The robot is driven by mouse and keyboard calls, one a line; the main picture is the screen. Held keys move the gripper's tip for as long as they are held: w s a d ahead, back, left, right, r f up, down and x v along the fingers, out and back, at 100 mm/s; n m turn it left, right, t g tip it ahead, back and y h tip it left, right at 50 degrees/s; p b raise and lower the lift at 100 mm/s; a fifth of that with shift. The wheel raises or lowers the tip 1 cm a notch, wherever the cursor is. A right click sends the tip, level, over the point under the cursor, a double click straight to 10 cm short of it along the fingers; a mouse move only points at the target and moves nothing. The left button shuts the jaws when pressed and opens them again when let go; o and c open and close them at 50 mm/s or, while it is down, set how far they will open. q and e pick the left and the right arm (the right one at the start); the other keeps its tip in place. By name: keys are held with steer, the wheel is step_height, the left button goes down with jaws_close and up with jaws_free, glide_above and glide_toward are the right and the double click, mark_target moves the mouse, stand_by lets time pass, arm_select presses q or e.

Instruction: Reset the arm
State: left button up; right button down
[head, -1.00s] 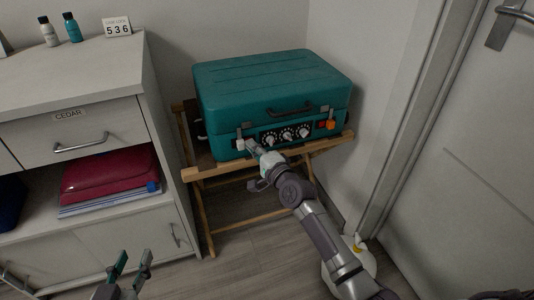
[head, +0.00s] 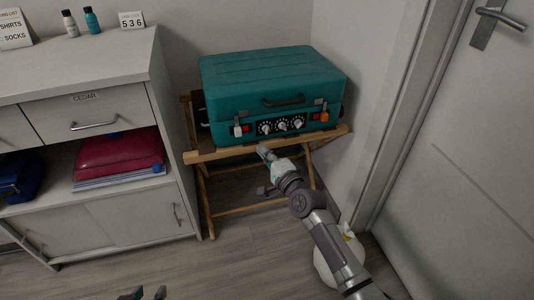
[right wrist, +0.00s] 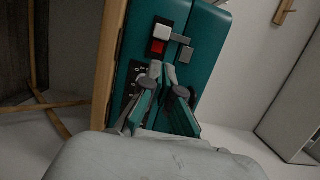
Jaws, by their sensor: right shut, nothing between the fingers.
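A closed teal case (head: 270,85) lies on a wooden folding rack (head: 225,151). Its front has a handle, several dials (head: 282,125), a pale left latch (head: 238,130) beside a red square, and an orange right latch (head: 325,115). My left gripper (head: 145,293) is open at the bottom edge, mostly cut off.
A grey cabinet (head: 130,220) stands left, with a CEDAR drawer, a red folded item (head: 120,155) and a blue bag (head: 20,178) on its shelf. Bottles and a 536 sign (head: 132,20) are on top. A door (head: 480,120) is at right. A white bag (head: 345,255) is on the floor behind my right arm.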

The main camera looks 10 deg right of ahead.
stand_by(0.3)
